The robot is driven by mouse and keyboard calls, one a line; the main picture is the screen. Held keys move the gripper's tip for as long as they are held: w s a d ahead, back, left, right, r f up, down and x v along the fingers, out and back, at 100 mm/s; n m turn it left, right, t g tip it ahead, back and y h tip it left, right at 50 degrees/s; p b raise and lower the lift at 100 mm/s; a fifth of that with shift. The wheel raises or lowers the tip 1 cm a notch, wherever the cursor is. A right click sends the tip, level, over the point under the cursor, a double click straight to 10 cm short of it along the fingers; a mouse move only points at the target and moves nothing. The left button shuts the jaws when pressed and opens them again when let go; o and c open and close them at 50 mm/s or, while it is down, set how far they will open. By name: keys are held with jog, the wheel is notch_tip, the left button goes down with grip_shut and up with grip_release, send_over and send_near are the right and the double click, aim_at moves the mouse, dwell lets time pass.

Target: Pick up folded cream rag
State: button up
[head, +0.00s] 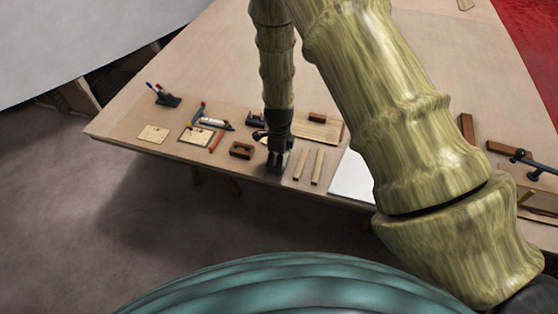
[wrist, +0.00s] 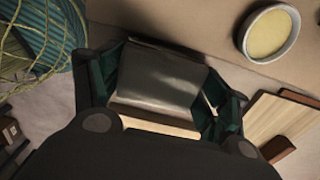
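My gripper (head: 276,166) is low over the near edge of the table in the head view, pointing down. In the wrist view my gripper (wrist: 160,95) has its two dark fingers set wide apart. A flat, folded-looking grey piece lies between them, in shadow, with a paler cream strip along its lower edge. It may be the folded cream rag (wrist: 155,82), but its colour is hard to judge. The fingers sit close to its two sides; contact is not clear. In the head view my gripper hides this spot.
A round tub with pale yellow content (wrist: 268,34) stands close by. A wooden board (head: 318,130), two wooden strips (head: 309,166) and a brown block (head: 241,150) lie around my gripper. A pen holder (head: 168,98) is further left. The table's far middle is clear.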

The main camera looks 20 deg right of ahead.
jog(key=shift+r, duration=0.1)
jog(key=shift+c, duration=0.4)
jog(key=shift+r+b, duration=0.7)
jog(key=shift+r, duration=0.4)
jog(key=s+a+r+b, duration=0.1)
jog(key=s+a+b, duration=0.1)
jog(key=s, duration=0.5)
jog(key=s+a+r+b, duration=0.1)
jog(key=s+b, duration=0.1)
jog(key=s, duration=0.6)
jog(key=shift+s+a+r+b, duration=0.3)
jog(key=shift+a+r+b, duration=0.05)
